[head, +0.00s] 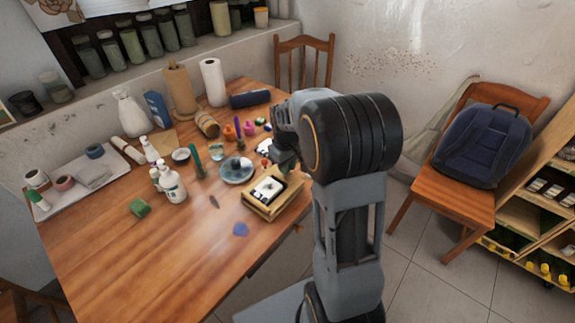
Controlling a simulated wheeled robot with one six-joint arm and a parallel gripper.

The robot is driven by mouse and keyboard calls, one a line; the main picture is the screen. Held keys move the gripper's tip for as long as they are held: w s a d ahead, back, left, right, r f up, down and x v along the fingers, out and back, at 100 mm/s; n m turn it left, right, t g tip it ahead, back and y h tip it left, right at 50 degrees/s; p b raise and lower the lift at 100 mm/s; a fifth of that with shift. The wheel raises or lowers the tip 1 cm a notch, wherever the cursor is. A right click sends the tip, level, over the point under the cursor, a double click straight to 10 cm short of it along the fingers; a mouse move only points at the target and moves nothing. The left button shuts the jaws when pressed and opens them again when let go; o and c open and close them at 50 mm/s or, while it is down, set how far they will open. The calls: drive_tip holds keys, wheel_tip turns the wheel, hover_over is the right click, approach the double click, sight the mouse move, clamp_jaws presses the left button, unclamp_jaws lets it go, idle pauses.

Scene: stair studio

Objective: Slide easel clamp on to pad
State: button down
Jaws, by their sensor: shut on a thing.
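My gripper (286,164) is dark and hangs over the right part of the wooden table (110,255), just above the far edge of a light wooden frame or shallow box (260,209). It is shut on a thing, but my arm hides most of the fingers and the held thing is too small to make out. A white piece with a black patch (269,187) lies in the wooden frame. I cannot tell for sure which thing is the easel clamp and which is the pad.
A round grey-blue dish (237,170) and a white bottle (172,184) stand left of the frame. A blue patch (241,229) and a green roll (139,208) lie on the table. The near left table is clear. A chair with a backpack (484,145) stands at right.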

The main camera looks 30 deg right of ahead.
sight(282, 177)
drive_tip(key=shift+s+a, duration=0.4)
drive_tip(key=shift+a, duration=0.45)
drive_tip(key=c, duration=1)
unclamp_jaws()
drive_tip(key=shift+c, duration=0.2)
drive_tip(key=shift+r, duration=0.1)
wheel_tip(282, 177, up, 14)
drive_tip(key=p, duration=0.2)
drive_tip(key=shift+a+f, duration=0.2)
